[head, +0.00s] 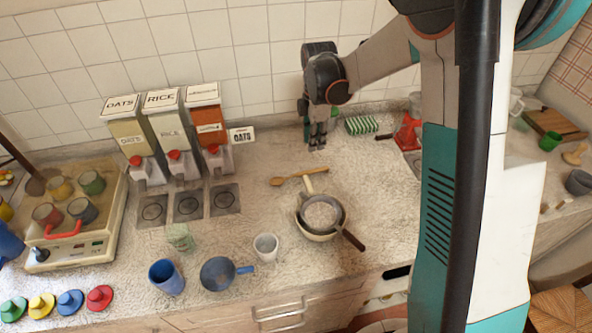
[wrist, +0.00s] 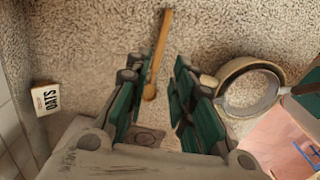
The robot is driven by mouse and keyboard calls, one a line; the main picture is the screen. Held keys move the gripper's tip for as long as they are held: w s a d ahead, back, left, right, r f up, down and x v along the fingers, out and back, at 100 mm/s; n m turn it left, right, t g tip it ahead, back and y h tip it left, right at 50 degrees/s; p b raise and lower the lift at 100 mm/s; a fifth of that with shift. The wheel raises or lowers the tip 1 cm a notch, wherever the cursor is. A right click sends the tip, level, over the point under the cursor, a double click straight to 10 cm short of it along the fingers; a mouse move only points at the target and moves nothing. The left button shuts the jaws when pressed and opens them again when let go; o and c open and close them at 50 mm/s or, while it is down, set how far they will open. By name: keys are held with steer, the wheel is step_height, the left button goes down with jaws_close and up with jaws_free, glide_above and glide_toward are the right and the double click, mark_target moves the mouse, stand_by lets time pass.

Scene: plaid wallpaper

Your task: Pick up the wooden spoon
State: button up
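The wooden spoon (head: 298,177) lies flat on the speckled counter, just behind the stacked pans, with its rounded end to the left. My gripper (head: 317,145) hangs above the counter near the wall, behind the spoon and apart from it. In the wrist view my gripper (wrist: 158,66) is open, with its green and grey fingers spread and nothing held. The spoon (wrist: 160,45) shows there beyond the gap between the fingers, its rounded end low between them and its handle running upward.
Stacked pans (head: 322,212) sit in front of the spoon, with handles sticking out. An oats label (head: 242,135) and food dispensers (head: 165,125) stand left. A green striped sponge (head: 361,125) lies to the right of my gripper. A white cup (head: 266,247) stands near the front edge.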

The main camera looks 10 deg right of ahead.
steer(key=b, duration=0.1)
glide_above(310, 171)
steer(key=f, duration=0.7)
steer(key=shift+w+d+f, duration=0.2)
steer(key=shift+d+f, duration=0.15)
steer(key=shift+f, duration=0.05)
steer(key=shift+a+f+b, duration=0.15)
steer(key=shift+f+b, duration=0.3)
steer(key=shift+f, duration=0.9)
steer(key=shift+a+f+b, duration=0.1)
steer(key=shift+f+b, duration=0.35)
steer(key=shift+f, duration=0.85)
steer(key=shift+s, duration=0.1)
jaws_close()
